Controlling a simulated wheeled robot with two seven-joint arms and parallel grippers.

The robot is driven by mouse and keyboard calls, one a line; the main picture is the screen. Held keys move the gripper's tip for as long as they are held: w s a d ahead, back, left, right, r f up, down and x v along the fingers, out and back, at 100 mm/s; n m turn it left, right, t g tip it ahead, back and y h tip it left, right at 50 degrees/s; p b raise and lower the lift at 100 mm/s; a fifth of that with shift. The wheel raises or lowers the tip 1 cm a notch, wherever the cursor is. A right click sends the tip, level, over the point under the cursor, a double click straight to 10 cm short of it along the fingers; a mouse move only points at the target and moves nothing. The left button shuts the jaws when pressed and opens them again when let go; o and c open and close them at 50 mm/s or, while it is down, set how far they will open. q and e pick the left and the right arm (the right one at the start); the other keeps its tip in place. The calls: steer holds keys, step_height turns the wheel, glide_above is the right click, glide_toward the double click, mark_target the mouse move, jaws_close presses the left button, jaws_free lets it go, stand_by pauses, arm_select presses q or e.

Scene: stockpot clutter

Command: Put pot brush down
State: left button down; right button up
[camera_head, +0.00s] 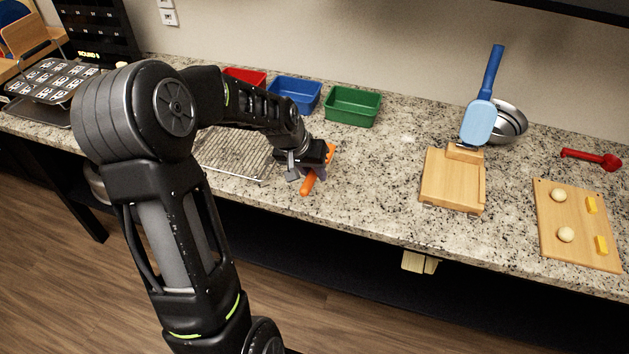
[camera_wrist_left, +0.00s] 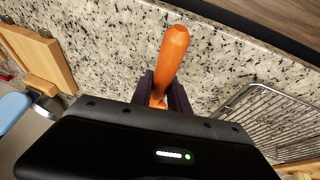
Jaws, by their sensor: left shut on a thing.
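My left gripper (camera_head: 313,167) is low over the front part of the granite counter (camera_head: 370,180), just right of the wire rack. It is shut on an orange handle, which I take to be the pot brush (camera_head: 308,184). The orange handle sticks out toward the counter's front edge. In the left wrist view the handle (camera_wrist_left: 172,52) rises from between the dark fingers (camera_wrist_left: 162,92). The rest of the brush is mostly hidden by the gripper. I cannot tell whether it touches the counter. My right gripper is not in view.
A wire rack (camera_head: 238,152) lies left of the gripper. Red (camera_head: 245,76), blue (camera_head: 295,93) and green (camera_head: 352,105) bins stand behind. To the right are a wooden stand (camera_head: 452,182), a blue paddle-like tool (camera_head: 480,118), a metal bowl (camera_head: 510,123) and a board (camera_head: 575,235). Counter between gripper and stand is clear.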

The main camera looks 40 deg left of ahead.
mark_target(319, 190)
arm_select(q)
steer(key=shift+f, duration=1.85)
steer(key=shift+f, duration=0.1)
steer(key=shift+f, duration=0.15)
steer(key=c, duration=1.3)
jaws_free()
steer(key=shift+o, duration=0.2)
steer(key=shift+r+p, duration=0.35)
steer(key=b+v, duration=0.1)
steer(key=v, duration=1)
steer(key=shift+s+r, duration=0.15)
steer(key=shift+r, duration=0.25)
